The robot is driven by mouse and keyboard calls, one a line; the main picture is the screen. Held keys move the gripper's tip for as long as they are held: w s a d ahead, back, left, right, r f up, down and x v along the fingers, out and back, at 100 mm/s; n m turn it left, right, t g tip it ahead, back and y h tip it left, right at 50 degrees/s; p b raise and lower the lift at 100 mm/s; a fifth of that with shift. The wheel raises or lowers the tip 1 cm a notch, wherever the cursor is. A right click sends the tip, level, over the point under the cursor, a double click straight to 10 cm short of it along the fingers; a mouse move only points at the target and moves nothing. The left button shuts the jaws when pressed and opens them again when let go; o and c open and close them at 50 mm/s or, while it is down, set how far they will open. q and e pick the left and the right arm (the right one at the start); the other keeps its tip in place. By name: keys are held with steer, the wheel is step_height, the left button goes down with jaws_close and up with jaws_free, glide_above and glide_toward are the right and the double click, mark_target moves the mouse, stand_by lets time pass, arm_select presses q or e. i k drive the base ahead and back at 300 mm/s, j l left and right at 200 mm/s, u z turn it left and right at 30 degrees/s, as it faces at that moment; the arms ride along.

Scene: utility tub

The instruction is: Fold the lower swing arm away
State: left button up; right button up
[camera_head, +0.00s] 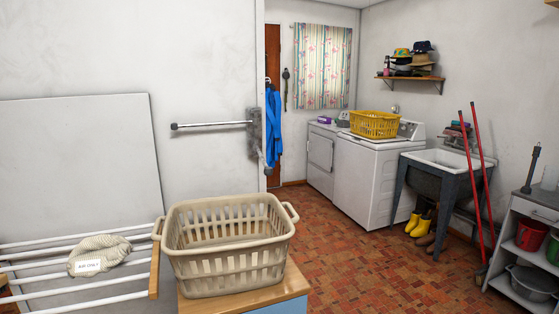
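A grey swing-arm bracket (254,131) is mounted near the right end of the white wall, beside the doorway. One slim pale arm (212,125) reaches left from it and ends in a dark knob. A second, lower arm (264,160) shows strongly foreshortened below the bracket, its rounded end close to the blue garment; it seems to stick out from the wall, but its exact angle is hard to tell. Neither of my grippers is in view.
A beige laundry basket (228,263) stands on a wooden-topped cabinet (285,293) in front. A drying rack (60,263) with a knitted item (98,252) is at lower left. A blue garment (273,135) hangs by the doorway. The brick-tiled floor (350,260) to the right is open.

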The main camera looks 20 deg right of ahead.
mark_target(268, 171)
steer(key=l, duration=0.5)
steer(key=k+l, duration=0.15)
steer(key=l, duration=0.8)
steer(key=k, duration=0.05)
